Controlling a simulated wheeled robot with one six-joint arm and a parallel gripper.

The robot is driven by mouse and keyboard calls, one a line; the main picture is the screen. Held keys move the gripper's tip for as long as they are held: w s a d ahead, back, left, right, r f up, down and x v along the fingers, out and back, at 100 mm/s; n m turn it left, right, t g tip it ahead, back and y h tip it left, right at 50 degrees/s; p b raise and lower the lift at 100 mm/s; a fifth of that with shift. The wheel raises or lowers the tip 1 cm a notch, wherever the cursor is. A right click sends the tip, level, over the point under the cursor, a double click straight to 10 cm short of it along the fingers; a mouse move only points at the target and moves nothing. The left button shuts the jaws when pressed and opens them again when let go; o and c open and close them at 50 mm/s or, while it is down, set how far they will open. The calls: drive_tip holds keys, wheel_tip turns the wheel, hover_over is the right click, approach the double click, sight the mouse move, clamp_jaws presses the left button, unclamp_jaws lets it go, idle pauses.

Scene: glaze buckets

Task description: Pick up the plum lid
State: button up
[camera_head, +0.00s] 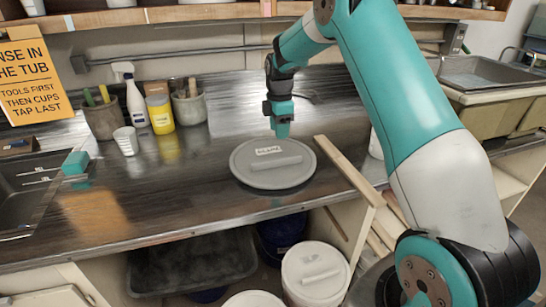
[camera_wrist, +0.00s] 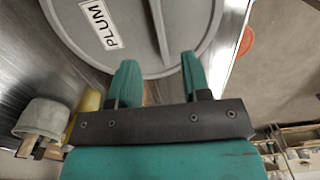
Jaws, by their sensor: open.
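The plum lid (camera_head: 250,172) is a round grey lid with a bar handle across its top, lying flat on the metal counter. Its white label reads PLUM in the wrist view, where the lid (camera_wrist: 195,25) fills the upper middle. My gripper (camera_head: 282,130) is just above the far part of the lid in the head view. In the wrist view the two teal fingers (camera_wrist: 159,62) are spread apart with nothing between them. The handle lies beyond the fingertips, and I see no contact with it.
Wooden boards (camera_head: 345,170) lie right of the lid. A yellow bottle (camera_head: 160,113), a white spray bottle (camera_head: 134,100), a white cup (camera_head: 126,141) and tool pots stand at left. A teal sponge (camera_head: 75,163) sits by the left sink. White-lidded buckets (camera_head: 315,275) are below. The counter left of the lid is clear.

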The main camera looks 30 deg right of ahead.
drive_tip(key=p, duration=0.1)
hover_over(277, 159)
drive_tip(key=f, duration=0.5)
drive_tip(key=shift+s+d+f, duration=0.15)
drive_tip(key=shift+d+f, duration=0.05)
drive_tip(key=shift+f, duration=0.05)
drive_tip(key=f+p, duration=0.1)
drive_tip(key=f, duration=0.1)
drive_tip(key=f+p, duration=0.2)
drive_tip(key=shift+w+a+f, duration=0.2)
drive_tip(key=shift+f, duration=0.55)
drive_tip(key=shift+f+b, duration=0.25)
drive_tip(key=shift+b, duration=0.05)
clamp_jaws()
